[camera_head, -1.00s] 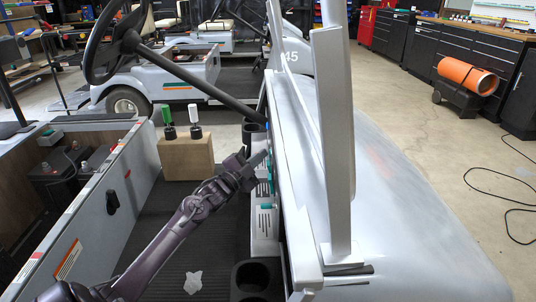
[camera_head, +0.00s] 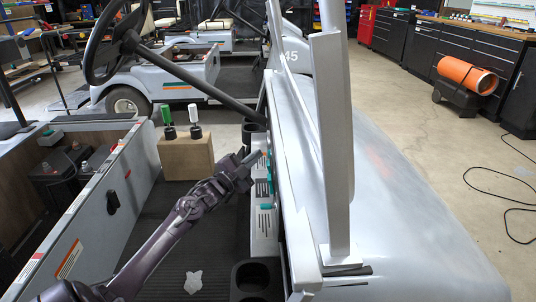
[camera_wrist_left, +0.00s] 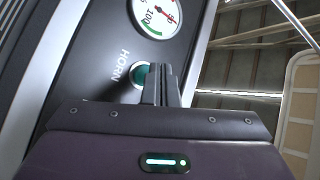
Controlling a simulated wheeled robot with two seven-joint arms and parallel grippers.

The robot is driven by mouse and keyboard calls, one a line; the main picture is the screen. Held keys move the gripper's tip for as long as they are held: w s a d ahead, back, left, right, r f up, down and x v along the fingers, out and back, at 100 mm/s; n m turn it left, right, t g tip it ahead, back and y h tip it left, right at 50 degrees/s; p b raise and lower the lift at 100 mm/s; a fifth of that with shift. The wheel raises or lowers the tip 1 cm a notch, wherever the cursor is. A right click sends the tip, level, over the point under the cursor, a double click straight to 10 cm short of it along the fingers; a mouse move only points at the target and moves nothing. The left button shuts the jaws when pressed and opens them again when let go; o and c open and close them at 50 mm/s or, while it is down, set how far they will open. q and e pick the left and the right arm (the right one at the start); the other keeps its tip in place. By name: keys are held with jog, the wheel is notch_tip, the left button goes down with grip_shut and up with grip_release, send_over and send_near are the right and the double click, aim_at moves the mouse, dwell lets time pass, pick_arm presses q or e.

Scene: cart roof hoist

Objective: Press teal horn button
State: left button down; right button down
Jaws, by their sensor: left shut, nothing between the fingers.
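The teal horn button (camera_wrist_left: 139,76) shows in the left wrist view beside the white word HORN on a dark panel. It is partly hidden behind the fingers. My left gripper (camera_wrist_left: 162,72) is shut and empty, its fingertips over the right edge of the button in that view. I cannot tell whether they touch it. In the head view my left gripper (camera_head: 262,157) is at the cart's dash (camera_head: 265,220), and I cannot make out the horn button there. My right gripper is not in view.
A round gauge (camera_wrist_left: 157,14) sits above the button on the panel. A steering wheel (camera_head: 112,45) and its column are to the left. A grey roof post (camera_head: 335,140) rises right of the dash. Two levers stand on a tan box (camera_head: 187,157). Cup holders (camera_head: 256,278) are at the front.

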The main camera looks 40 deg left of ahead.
pick_arm(q)
jog(key=s+a, duration=0.1)
jog(key=a, duration=0.1)
jog(key=s+a+p, duration=0.1)
jog(key=s+a, duration=0.1)
jog(key=shift+s, duration=0.1)
dwell(0.3)
dwell(0.7)
